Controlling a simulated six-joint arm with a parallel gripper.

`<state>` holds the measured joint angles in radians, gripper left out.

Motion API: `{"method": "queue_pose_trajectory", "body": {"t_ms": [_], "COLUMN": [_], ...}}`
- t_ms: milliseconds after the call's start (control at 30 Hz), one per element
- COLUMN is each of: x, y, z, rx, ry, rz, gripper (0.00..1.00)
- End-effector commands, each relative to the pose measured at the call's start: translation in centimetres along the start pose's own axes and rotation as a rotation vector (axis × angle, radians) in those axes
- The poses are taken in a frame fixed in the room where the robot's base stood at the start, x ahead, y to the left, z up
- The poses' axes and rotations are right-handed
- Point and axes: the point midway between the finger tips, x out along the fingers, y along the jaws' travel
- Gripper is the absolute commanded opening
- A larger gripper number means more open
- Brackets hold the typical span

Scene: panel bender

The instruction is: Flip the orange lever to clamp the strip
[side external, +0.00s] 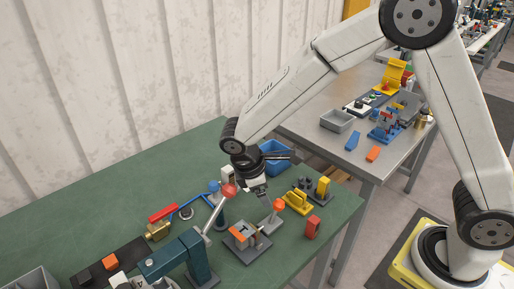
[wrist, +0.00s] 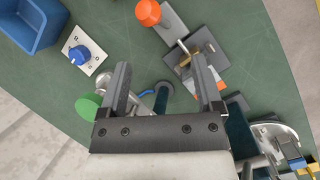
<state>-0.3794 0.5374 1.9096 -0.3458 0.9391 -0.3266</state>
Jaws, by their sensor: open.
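The lever with an orange knob (side external: 278,204) stands tilted up from a grey base plate (side external: 247,250) on the green bench. In the wrist view the orange knob (wrist: 148,12) is at the top, with a flat grey bar running from it to the dark base. An orange part (side external: 240,233) is also on that base. My gripper (side external: 262,198) is above and just left of the knob, pointing down. In the wrist view my gripper (wrist: 160,72) is open, with nothing between its fingers but bench and parts lower down. I cannot make out the strip for certain.
A red-ball lever (side external: 229,191) on a blue-grey machine (side external: 185,258) stands close to the left. A blue bin (side external: 275,157) is behind, yellow parts (side external: 298,203) and a red block (side external: 312,227) to the right. The bench's left part (side external: 60,215) is clear.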

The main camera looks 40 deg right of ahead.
Motion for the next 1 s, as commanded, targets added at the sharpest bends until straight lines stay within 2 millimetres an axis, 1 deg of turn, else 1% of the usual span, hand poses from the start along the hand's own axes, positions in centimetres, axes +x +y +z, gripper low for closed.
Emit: {"method": "queue_pose_trajectory", "body": {"t_ms": [167, 267, 367, 567, 800, 900, 1000], "x": [0.0, 0.0, 0.1, 0.3, 0.9, 1.1, 1.4], "y": [0.0, 0.1, 0.1, -0.1, -1.0, -1.5, -1.9], "z": [0.2, 0.8, 2.0, 5.5, 10.4, 12.1, 13.2], "rx": [0.012, 0.046, 0.109, 0.329, 0.67, 0.793, 0.886], "ry": [0.007, 0.026, 0.061, 0.176, 0.334, 0.386, 0.424], "rz": [-0.003, -0.013, -0.029, -0.08, -0.134, -0.147, -0.154], "gripper": [0.84, 0.84, 0.84, 0.84, 0.84, 0.84, 0.84]}}
